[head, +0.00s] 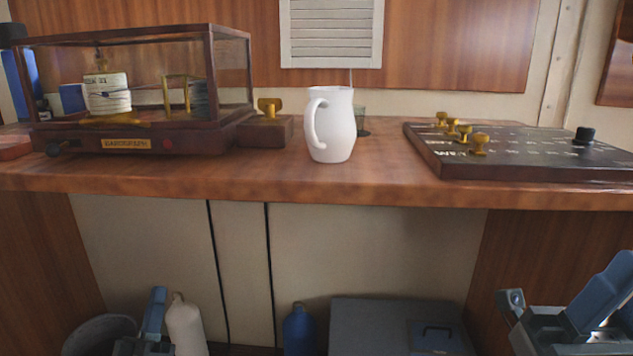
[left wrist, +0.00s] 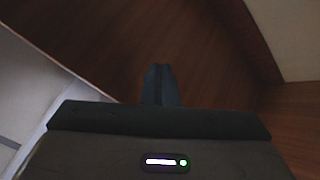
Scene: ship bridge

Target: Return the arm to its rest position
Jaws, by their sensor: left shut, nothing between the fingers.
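My left gripper (head: 156,312) shows low at the left in the head view, below the counter and apart from everything on it. Its blue fingers point up and are together and empty. In the left wrist view the fingers (left wrist: 160,84) stand as one closed pair before dark brown wood. Parts of my right arm (head: 595,305) show at the lower right of the head view. I cannot make out the state of its fingers.
The wooden counter (head: 250,185) holds a glass-cased barograph (head: 125,143), a white jug (head: 330,125) and a dark panel with brass knobs (head: 540,165). Underneath are a white bottle (head: 186,325), a blue bottle (head: 299,330), a grey case (head: 375,315) and a round bin (head: 95,335).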

